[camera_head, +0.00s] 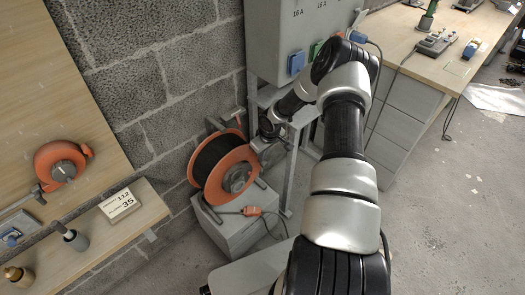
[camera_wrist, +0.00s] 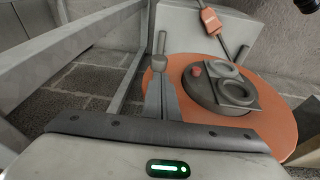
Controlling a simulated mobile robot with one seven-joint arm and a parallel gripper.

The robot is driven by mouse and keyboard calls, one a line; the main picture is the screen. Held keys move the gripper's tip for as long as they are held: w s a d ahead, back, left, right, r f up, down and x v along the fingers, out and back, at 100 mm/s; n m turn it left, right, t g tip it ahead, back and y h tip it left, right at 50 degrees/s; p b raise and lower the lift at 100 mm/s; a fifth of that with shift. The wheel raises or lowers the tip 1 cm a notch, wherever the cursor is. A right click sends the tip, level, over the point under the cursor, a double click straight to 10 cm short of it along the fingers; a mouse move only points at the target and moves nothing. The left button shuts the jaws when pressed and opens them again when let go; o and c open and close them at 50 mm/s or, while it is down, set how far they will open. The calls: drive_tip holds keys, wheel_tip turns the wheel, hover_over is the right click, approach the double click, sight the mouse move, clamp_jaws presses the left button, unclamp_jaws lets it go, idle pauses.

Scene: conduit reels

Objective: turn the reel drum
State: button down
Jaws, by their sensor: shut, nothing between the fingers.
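The reel drum (camera_head: 238,178) has orange flanges with dark cable wound between them. It stands in a grey frame on a grey block. In the wrist view its orange flange (camera_wrist: 272,122) fills the right side, with a dark hub (camera_wrist: 205,98) that carries round socket covers and a small red knob (camera_wrist: 196,70). My gripper (camera_wrist: 158,82) is shut and empty, left of the hub and over the flange's left edge. In the head view my gripper is beside the drum's right face, and its fingertips are hard to make out. I cannot tell whether they touch the flange.
The grey block (camera_head: 232,236) bears the reel, and an orange plug (camera_head: 252,211) hangs over it. A grey metal stand (camera_head: 293,178) with a socket cabinet (camera_head: 280,40) is close behind my gripper. A wooden bench (camera_head: 445,50) is at right.

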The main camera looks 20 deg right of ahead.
drive_tip(key=shift+d+f, duration=0.1)
drive_tip(key=shift+f, duration=0.5)
drive_tip(key=shift+w+d+f+b, duration=0.1)
drive_tip(key=shift+d+f+b, duration=0.2)
drive_tip(key=shift+f, duration=0.3)
